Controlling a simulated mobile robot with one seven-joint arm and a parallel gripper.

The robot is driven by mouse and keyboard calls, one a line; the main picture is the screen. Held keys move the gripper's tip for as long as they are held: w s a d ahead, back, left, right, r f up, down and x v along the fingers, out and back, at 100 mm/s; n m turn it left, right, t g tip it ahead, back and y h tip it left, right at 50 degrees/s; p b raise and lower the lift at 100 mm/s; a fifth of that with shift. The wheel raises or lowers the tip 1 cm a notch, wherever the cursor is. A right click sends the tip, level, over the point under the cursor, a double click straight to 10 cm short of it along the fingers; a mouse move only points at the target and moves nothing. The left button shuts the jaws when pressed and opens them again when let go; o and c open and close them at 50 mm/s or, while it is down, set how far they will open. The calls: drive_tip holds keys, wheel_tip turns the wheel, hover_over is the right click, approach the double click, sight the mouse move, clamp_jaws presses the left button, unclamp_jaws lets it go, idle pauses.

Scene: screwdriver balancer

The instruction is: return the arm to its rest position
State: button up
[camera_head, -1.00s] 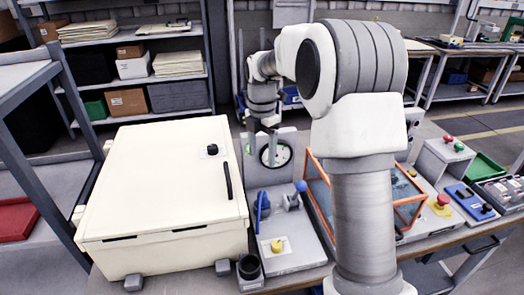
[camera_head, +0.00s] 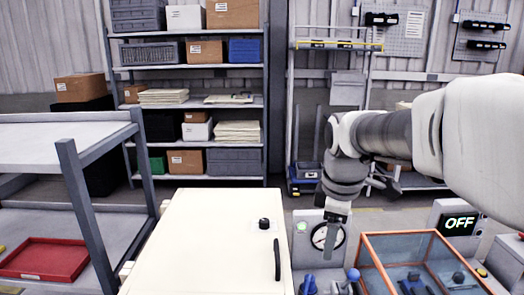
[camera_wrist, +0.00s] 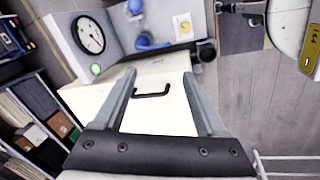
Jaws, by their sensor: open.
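My arm comes in from the right edge of the head view and reaches left across the bench, its end hanging down. My gripper (camera_head: 334,236) points down in front of the round dial gauge (camera_head: 322,237), to the right of the cream box (camera_head: 205,245). In the wrist view my gripper (camera_wrist: 158,74) has its two fingers spread apart with nothing held between them. The black handle (camera_wrist: 151,90) of the cream box shows beyond the fingers, apart from them. The dial also shows at the upper left of the wrist view (camera_wrist: 91,35).
An orange-framed case (camera_head: 410,234) and an OFF display (camera_head: 459,223) stand on the right. A blue-knobbed lever (camera_head: 353,274) is below the gripper. A grey rack with a red tray (camera_head: 45,262) is at left. Loaded shelves (camera_head: 190,70) stand behind.

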drive_tip(key=s+m+t, duration=0.3)
drive_tip(key=s+m, duration=1)
drive_tip(key=s, duration=0.4)
drive_tip(key=shift+f+m, duration=0.4)
idle(0.4)
